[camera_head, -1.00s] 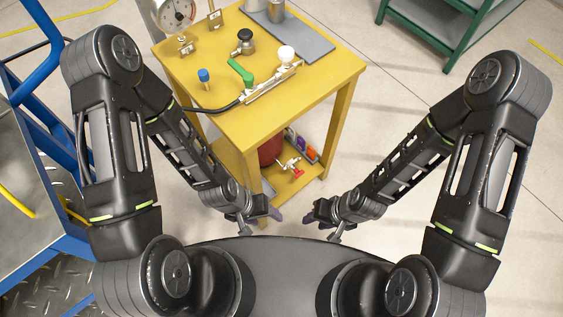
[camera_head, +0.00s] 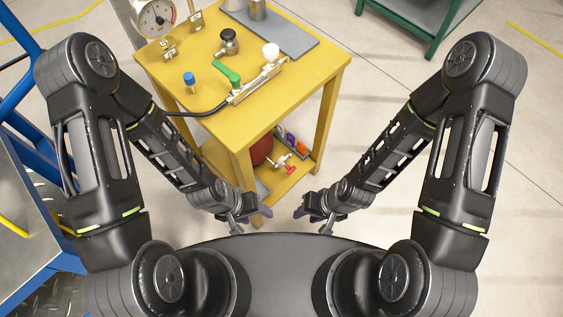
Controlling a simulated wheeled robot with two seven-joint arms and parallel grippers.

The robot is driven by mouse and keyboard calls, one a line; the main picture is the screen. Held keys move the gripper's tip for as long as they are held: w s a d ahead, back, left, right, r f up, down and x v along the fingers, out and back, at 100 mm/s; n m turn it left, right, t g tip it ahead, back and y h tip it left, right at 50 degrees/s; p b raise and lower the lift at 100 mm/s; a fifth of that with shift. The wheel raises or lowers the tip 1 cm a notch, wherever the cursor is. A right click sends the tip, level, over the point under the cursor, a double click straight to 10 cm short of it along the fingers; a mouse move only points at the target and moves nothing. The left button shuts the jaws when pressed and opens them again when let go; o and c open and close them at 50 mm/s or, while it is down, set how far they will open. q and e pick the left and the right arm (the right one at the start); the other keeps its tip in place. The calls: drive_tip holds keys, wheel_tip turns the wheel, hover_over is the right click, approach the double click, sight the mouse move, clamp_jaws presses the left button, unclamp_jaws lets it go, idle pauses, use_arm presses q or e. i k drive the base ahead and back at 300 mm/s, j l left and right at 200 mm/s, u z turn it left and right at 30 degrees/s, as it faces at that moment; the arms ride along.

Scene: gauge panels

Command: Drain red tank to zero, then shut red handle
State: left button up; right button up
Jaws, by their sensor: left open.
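A dark red tank (camera_head: 261,150) stands on the lower shelf of the yellow table, partly hidden by the tabletop and a leg. A red handle (camera_head: 290,170) sits on a small valve beside it, on the right. A round white gauge (camera_head: 154,17) with a dial stands at the table's back left; its reading is too small to tell. My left gripper (camera_head: 262,207) is open and empty, in front of the table and below the handle in the picture. My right gripper (camera_head: 303,209) is to its right, also apart from the handle; its finger gap is unclear.
The yellow table (camera_head: 300,82) carries a green handle (camera_head: 227,72), a white knob (camera_head: 270,50), a black knob (camera_head: 229,38) and a blue knob (camera_head: 189,78). A blue frame (camera_head: 22,170) stands at left, a green rack (camera_head: 425,30) at the back. Floor at right is clear.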

sight(290, 170)
drive_tip(key=k+l+z, duration=0.15)
drive_tip(key=l+z, duration=0.3)
drive_tip(key=k+l+z, duration=0.1)
drive_tip(key=l+z, duration=0.4)
drive_tip(key=j, duration=0.1)
